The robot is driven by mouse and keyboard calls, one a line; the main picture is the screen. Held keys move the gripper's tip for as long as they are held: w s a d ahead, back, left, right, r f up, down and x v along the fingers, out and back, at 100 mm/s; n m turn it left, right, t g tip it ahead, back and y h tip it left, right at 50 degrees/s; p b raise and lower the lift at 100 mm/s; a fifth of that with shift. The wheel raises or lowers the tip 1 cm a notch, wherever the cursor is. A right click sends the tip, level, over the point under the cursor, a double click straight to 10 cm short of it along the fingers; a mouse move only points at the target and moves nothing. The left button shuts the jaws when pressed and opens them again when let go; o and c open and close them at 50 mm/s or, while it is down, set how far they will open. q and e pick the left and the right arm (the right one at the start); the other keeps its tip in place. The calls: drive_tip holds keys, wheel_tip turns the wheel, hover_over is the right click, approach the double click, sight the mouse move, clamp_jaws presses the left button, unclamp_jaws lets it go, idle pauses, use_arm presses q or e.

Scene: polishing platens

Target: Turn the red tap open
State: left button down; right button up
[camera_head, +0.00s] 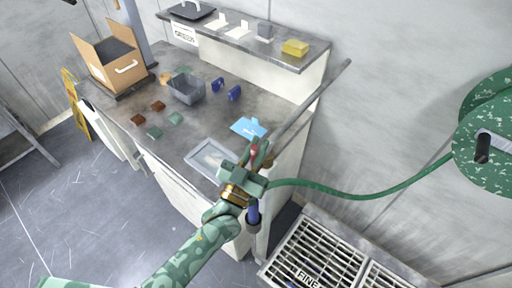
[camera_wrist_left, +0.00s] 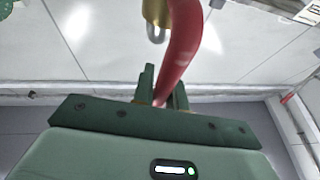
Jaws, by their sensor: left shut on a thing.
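The red tap (camera_head: 254,152) is at the near right end of the bench, mostly hidden behind my left gripper (camera_head: 258,157). In the left wrist view the tap's red curved handle (camera_wrist_left: 184,42) runs down between the fingers of my left gripper (camera_wrist_left: 165,90). The gripper is shut on this handle. A brass part with a pale metal loop (camera_wrist_left: 155,18) shows beside the handle. How far the tap is turned cannot be told. My right gripper is in neither view.
A green hose (camera_head: 365,196) runs from near the tap to a green reel (camera_head: 478,115) on the right wall. A slanted grey bar (camera_head: 315,98) rises close behind my gripper. A grated tray (camera_head: 310,255) marked FINE lies below right. Small parts lie on the bench (camera_head: 205,122).

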use_arm(q)
drive_tip(key=shift+f, duration=0.2)
drive_tip(key=c, duration=1.4)
unclamp_jaws()
drive_tip(key=shift+d, duration=0.1)
drive_tip(key=b+v, duration=0.3)
drive_tip(key=v, duration=1.3)
drive_tip(key=shift+s, duration=0.1)
